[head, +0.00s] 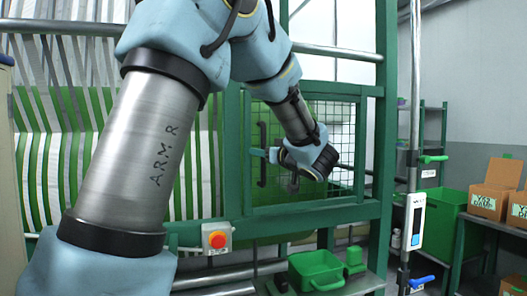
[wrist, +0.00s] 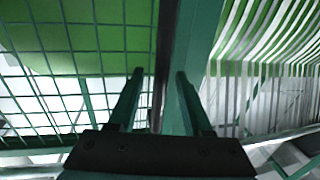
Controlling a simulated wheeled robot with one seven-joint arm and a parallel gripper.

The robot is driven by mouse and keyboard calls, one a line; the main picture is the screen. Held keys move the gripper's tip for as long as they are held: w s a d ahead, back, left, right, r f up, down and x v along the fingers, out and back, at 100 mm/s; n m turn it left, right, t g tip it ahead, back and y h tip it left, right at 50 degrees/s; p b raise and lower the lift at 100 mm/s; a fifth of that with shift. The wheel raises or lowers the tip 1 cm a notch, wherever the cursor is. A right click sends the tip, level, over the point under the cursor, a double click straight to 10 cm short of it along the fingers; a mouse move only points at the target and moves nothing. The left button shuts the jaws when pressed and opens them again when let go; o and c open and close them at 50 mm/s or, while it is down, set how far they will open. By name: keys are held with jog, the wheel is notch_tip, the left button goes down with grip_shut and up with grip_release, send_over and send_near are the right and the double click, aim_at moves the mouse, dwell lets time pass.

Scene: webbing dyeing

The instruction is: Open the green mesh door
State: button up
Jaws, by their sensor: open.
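The green mesh door (head: 346,125) looks closed in its green frame in the head view; its wire grid (wrist: 60,80) fills the left of the wrist view.
Green and white webbing strips (head: 60,150) hang left of the door. A control box with a red button (head: 217,240) sits below it. A green bin (head: 315,270) stands under the door. A grey post with a white device (head: 415,220) and cardboard boxes (head: 492,190) are at right.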

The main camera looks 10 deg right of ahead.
jog(key=shift+c, duration=0.4)
grip_shut()
dwell(0.9)
